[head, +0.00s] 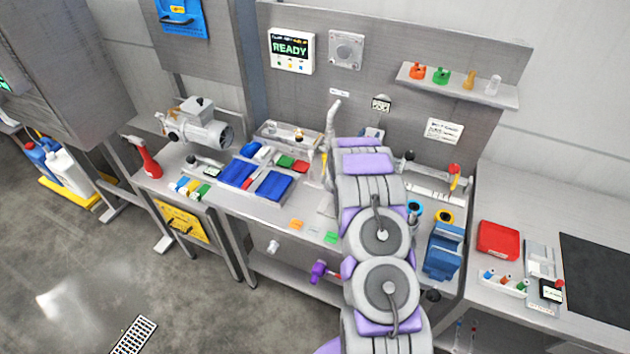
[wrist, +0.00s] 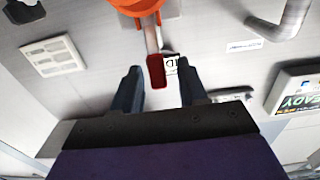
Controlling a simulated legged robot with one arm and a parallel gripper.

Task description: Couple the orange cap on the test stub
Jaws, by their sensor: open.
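In the wrist view an orange rounded piece (wrist: 138,6), likely the orange cap, is cut off by the top edge. A grey lever with a red grip (wrist: 156,72) reaches from it into the space between my fingertips. My gripper (wrist: 160,78) is open, with one dark finger on each side of the red grip and a visible gap to both. In the head view my arm hides the gripper and this orange piece.
A wall shelf (head: 478,92) holds several small coloured fittings, one of them orange (head: 418,71). A READY display (head: 291,50) hangs on the back panel.

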